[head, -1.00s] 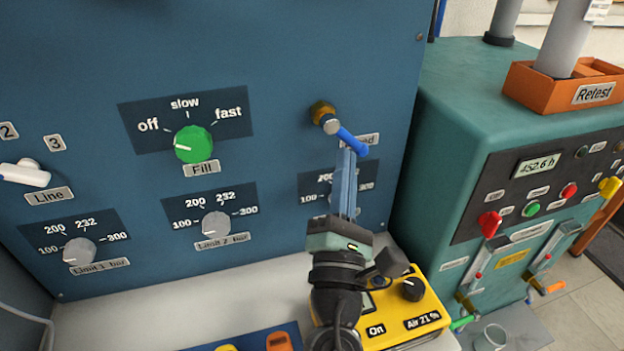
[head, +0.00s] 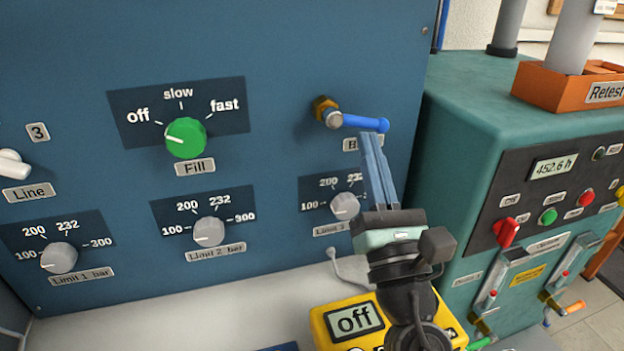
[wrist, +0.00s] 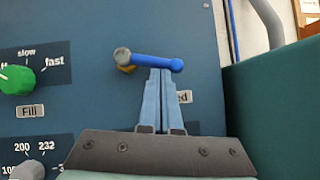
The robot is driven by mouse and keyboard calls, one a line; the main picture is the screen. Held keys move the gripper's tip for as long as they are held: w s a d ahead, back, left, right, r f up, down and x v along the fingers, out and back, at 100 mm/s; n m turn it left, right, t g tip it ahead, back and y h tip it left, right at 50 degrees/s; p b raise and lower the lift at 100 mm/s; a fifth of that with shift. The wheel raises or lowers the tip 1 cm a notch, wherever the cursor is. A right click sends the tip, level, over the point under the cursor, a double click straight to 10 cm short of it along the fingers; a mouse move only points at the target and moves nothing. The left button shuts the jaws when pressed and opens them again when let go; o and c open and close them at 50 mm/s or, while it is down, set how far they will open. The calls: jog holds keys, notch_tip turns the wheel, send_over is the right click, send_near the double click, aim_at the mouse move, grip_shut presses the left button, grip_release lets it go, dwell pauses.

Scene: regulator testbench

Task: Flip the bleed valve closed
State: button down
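The bleed valve is a brass fitting (head: 324,108) on the blue panel with a blue lever handle (head: 362,123). The lever points right and is about level. Its partly covered label (head: 349,144) sits below it. My gripper (head: 373,138) is just below the lever's outer part, its two blue fingers pointing up and close together. In the wrist view the fingertips (wrist: 161,72) meet the underside of the blue lever (wrist: 152,62), touching or nearly so. The fingers look shut with nothing between them.
The green Fill knob (head: 186,138) is left of the valve, pointing toward off. Limit knobs, such as the right one (head: 345,205), lie below. A yellow analyser box (head: 340,325) reading off is under my arm. A teal cabinet (head: 462,110) stands close on the right.

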jog(key=shift+w+d+r+n+y, duration=0.15)
jog(key=shift+r+n+y, duration=0.1)
jog(key=shift+n+y, duration=0.2)
jog(key=shift+s+d+r+n+y, duration=0.15)
jog(key=shift+r+n+y, duration=0.1)
jog(key=shift+n+y, duration=0.2)
jog(key=shift+w, duration=0.1)
jog(key=shift+b, duration=0.35)
jog(key=w+f+b+v, duration=0.1)
jog(key=b+v, duration=0.4)
jog(key=v, duration=0.8)
jog(key=shift+w+f, duration=0.3)
jog(key=shift+f, duration=0.15)
